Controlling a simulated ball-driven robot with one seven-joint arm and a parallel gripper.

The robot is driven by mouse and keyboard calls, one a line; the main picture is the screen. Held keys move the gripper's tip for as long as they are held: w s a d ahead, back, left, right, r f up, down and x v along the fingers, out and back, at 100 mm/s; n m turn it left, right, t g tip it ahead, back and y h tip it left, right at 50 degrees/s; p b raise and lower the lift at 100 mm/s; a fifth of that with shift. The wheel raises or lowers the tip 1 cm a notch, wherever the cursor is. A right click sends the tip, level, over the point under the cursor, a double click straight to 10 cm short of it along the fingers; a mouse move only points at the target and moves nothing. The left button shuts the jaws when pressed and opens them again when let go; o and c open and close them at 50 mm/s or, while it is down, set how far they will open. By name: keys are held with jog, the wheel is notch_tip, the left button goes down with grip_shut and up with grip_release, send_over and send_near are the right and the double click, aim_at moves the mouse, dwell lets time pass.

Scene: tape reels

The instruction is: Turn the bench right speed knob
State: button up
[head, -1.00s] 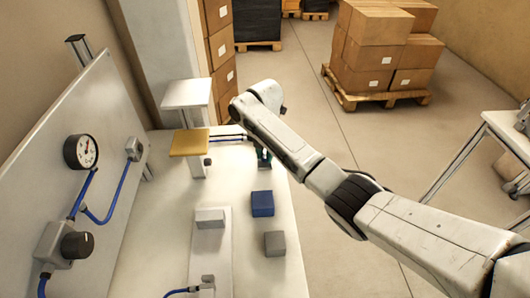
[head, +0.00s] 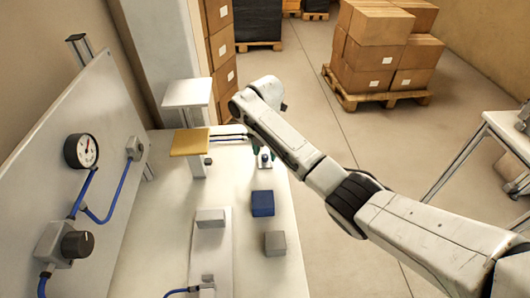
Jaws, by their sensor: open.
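A black round knob (head: 77,244) sits on a grey box (head: 55,240) on the upright panel at the left. A small blue-topped fitting (head: 265,158) stands on a pale base near the bench's far right edge. My gripper (head: 264,154) is at this fitting, open, with its dark fingers apart on either side of it. Contact cannot be told, as my arm hides part of the fingers. No label shows which part is the speed knob.
A gauge (head: 81,151) and blue hoses are on the panel. A yellow-topped stand (head: 189,142), a blue block (head: 262,203) and a grey block (head: 275,243) are on the white bench (head: 260,275). Boxes on a pallet (head: 385,55) stand beyond on open floor.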

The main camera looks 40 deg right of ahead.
aim_at(265, 155)
notch_tip(265, 155, up, 10)
jog(key=shift+p, duration=0.3)
jog(key=shift+f, duration=0.1)
dwell(0.4)
